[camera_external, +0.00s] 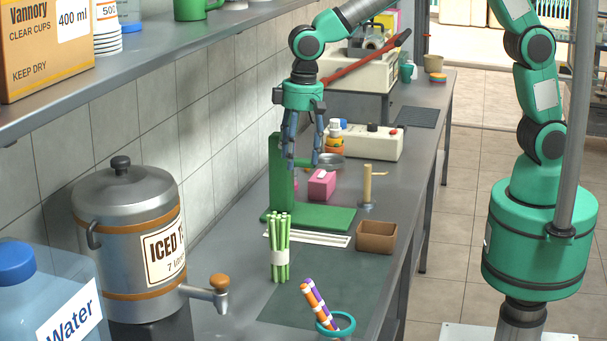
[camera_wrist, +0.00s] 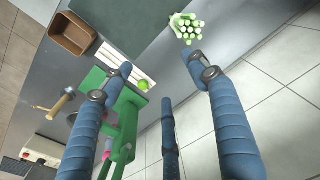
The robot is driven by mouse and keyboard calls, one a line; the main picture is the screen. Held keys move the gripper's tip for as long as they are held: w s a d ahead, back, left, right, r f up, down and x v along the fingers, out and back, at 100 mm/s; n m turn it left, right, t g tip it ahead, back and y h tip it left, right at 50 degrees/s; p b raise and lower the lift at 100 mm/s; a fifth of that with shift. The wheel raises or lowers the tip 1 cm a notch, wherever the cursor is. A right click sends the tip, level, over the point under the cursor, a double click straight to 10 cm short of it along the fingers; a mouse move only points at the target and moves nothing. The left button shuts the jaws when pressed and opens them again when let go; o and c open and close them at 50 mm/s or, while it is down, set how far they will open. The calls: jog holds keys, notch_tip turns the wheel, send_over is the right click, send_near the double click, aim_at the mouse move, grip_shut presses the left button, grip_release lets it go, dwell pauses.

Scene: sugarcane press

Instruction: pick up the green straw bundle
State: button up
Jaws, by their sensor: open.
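The green straw bundle (camera_external: 279,247) stands upright on the counter, with a white band around its middle. In the wrist view the bundle (camera_wrist: 186,27) shows from above at the top, near the tip of the right-hand finger. My gripper (camera_external: 303,162) has blue fingers pointing down and spread apart, with nothing between them. It hangs above and behind the bundle, over the green stand (camera_external: 277,178), and is not touching the bundle. In the wrist view my gripper (camera_wrist: 155,85) is open, with its fingers on either side of the picture and one in the middle.
A brown box (camera_external: 376,237), a wooden peg (camera_external: 368,185) and a pink block (camera_external: 321,185) stand behind the bundle. A teal-rimmed cup (camera_external: 336,325) with orange and purple sticks is in front. A steel drink dispenser (camera_external: 128,235) stands left. The dark mat (camera_external: 345,275) is mostly bare.

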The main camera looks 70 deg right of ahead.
jog(key=g, duration=0.1)
send_near(278, 253)
jog(key=shift+w+d+r, duration=0.25)
jog(key=shift+d+r, duration=0.25)
jog(key=shift+r, duration=0.1)
jog(key=shift+w+d+r, duration=0.2)
jog(key=shift+d+r, duration=0.35)
jog(key=shift+f, duration=0.1)
jog(key=shift+f+b, duration=1)
jog(key=shift+f, duration=3.2)
jog(key=shift+f+b, duration=0.75)
jog(key=shift+f, duration=1.85)
jog(key=shift+s, duration=0.1)
jog(key=c, duration=1.3)
